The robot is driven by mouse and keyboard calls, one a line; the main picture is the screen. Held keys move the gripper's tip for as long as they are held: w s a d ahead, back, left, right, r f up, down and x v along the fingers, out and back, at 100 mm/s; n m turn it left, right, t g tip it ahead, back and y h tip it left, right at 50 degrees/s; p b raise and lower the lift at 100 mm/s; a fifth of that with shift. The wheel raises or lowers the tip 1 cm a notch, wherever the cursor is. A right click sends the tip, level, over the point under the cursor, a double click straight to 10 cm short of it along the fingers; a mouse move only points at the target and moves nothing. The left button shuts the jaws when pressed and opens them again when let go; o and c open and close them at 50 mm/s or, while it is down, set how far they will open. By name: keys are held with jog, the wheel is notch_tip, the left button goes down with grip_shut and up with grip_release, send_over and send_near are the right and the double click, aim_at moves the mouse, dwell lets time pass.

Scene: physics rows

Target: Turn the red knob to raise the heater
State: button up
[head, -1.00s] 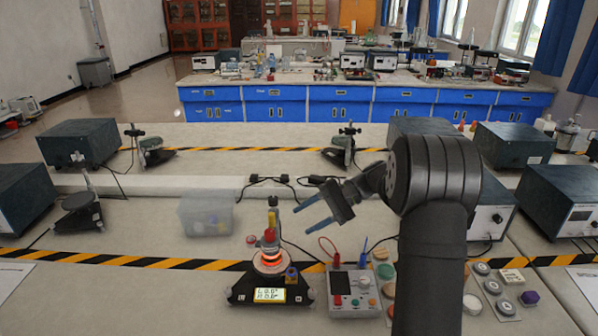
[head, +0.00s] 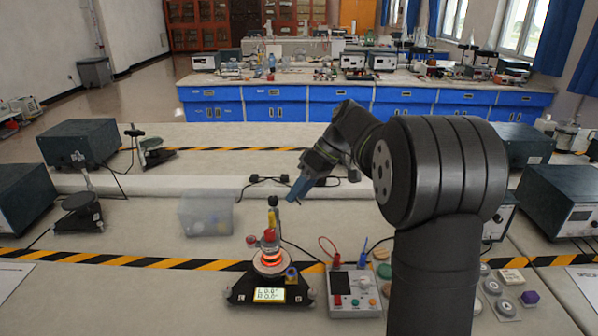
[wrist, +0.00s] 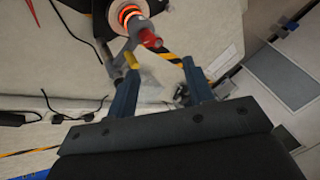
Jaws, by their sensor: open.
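The red knob (head: 269,236) sits just above the glowing orange heater coil (head: 270,257) on a dark stand with a lit display. In the wrist view, the red knob (wrist: 150,39) and the glowing coil (wrist: 128,14) lie beyond the spread blue fingers of my gripper (wrist: 160,70). Nothing is between the fingers, and they are apart from the knob.
A control box (head: 354,292) with a red and a blue lead stands right of the heater stand. A clear plastic bin (head: 206,213) is to its left. Small weights (head: 492,286) lie at the right. Striped tape crosses the bench, and the front left is open.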

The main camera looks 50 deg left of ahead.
aim_at(263, 239)
jog(key=shift+s+a+r+n+t, duration=0.1)
jog(key=shift+r+n+t, duration=0.55)
jog(key=shift+r+n, duration=0.8)
jog(key=shift+a+r+n+t, duration=0.1)
jog(key=shift+r+n+t, duration=0.55)
jog(key=shift+r+n, duration=0.75)
jog(key=shift+f+n, duration=0.25)
jog(key=w+d+f+n+g+y, duration=0.1)
jog(key=d+f+n+g+y, duration=0.45)
jog(key=n, duration=1.15)
jog(key=w+d+f+n+g+y, duration=0.15)
jog(key=f+n+y, duration=0.55)
jog(key=f+n, duration=0.75)
jog(key=shift+n+t+h, duration=0.25)
jog(key=shift+n+t, duration=0.25)
jog(key=shift+n, duration=0.35)
jog(key=x, duration=1.1)
jog(key=r+x, duration=0.1)
jog(key=x, duration=0.5)
jog(key=shift+s+d+r, duration=0.1)
jog(key=shift+s+d, duration=0.1)
